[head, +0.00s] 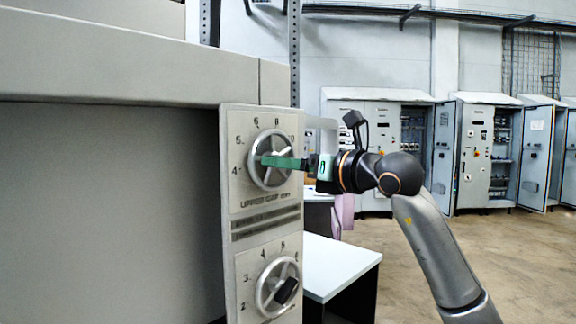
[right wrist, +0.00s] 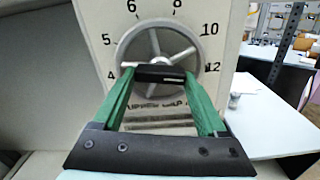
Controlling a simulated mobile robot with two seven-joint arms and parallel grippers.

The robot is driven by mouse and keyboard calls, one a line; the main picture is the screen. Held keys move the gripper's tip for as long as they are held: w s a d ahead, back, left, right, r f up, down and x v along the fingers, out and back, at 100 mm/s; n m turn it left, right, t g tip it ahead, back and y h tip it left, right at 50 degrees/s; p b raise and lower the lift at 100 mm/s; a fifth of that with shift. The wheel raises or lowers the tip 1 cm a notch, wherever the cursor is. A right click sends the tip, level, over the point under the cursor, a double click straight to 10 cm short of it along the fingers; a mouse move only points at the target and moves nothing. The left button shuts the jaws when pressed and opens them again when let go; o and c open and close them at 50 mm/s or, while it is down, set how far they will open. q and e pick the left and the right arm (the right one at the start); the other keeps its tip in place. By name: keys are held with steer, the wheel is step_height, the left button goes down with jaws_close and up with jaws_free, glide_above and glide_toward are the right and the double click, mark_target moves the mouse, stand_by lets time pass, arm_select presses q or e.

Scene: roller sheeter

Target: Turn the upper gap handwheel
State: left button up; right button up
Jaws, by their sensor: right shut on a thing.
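The upper gap handwheel (head: 271,148) is a silver spoked wheel on a numbered dial plate (head: 240,128), with lettering below that reads like "UPPER GAP". It also shows in the right wrist view (right wrist: 153,47), with numbers around it and a black handle (right wrist: 160,74) at its lower part. My right gripper (head: 268,161) comes in from the right with green fingers at the wheel. In the right wrist view its fingers (right wrist: 160,78) are either side of the black handle and shut on it. My left gripper is not in view.
A second, lower handwheel (head: 278,287) with a black handle sits below on the same panel. A white-topped table (head: 335,265) stands right of the panel. Open electrical cabinets (head: 480,150) line the back wall. The floor at right is clear.

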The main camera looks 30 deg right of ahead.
stand_by(0.3)
steer(key=o, duration=1.3)
steer(key=shift+s, duration=0.1)
steer(key=b+v, duration=0.4)
steer(key=v, duration=0.8)
steer(key=shift+s+d, duration=0.1)
